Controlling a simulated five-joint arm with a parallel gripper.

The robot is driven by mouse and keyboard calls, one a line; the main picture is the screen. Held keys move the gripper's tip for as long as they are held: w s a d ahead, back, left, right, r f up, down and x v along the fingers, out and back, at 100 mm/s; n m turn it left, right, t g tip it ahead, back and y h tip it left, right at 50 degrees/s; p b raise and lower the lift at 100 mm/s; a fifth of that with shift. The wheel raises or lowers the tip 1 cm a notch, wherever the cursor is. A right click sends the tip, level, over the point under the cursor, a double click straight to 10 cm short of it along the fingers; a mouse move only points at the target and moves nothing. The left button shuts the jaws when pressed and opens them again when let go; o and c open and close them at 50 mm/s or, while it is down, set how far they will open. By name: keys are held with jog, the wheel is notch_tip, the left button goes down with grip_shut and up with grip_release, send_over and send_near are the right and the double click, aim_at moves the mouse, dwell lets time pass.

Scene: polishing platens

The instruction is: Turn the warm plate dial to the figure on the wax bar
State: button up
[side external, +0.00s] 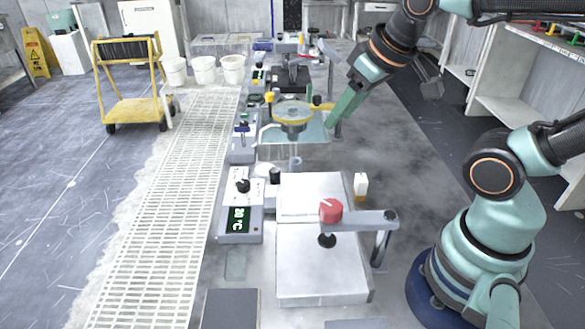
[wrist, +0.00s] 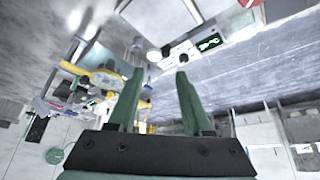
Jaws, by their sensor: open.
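The warm plate's control box (side external: 240,232) stands left of two pale square plates (side external: 322,262). Its black dial (side external: 243,186) sits on a white panel above a green display (side external: 238,218) that appears to read 20 °C. The dial's pointer direction is too small to tell. A small white block with an orange base (side external: 361,185), perhaps the wax bar, stands right of the plates; no figure is legible on it. My gripper (side external: 331,124) is open and empty, behind and right of the dial, well apart from it. In the wrist view, the display (wrist: 209,43) shows beyond my open fingers (wrist: 160,74).
A red cylinder (side external: 330,210) sits on a grey bracket (side external: 362,220) over the plates. A yellow-ringed polishing platen (side external: 293,111) stands close left of my gripper. Other small devices line the bench's left side. The bench right of the plates is mostly clear.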

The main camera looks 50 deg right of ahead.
jog(key=o, duration=0.3)
jog(key=n+g, duration=0.6)
jog(key=n, duration=1.2)
send_over(243, 183)
notch_tip(243, 183, down, 10)
notch_tip(243, 183, down, 11)
jog(key=shift+f, duration=0.2)
grip_shut()
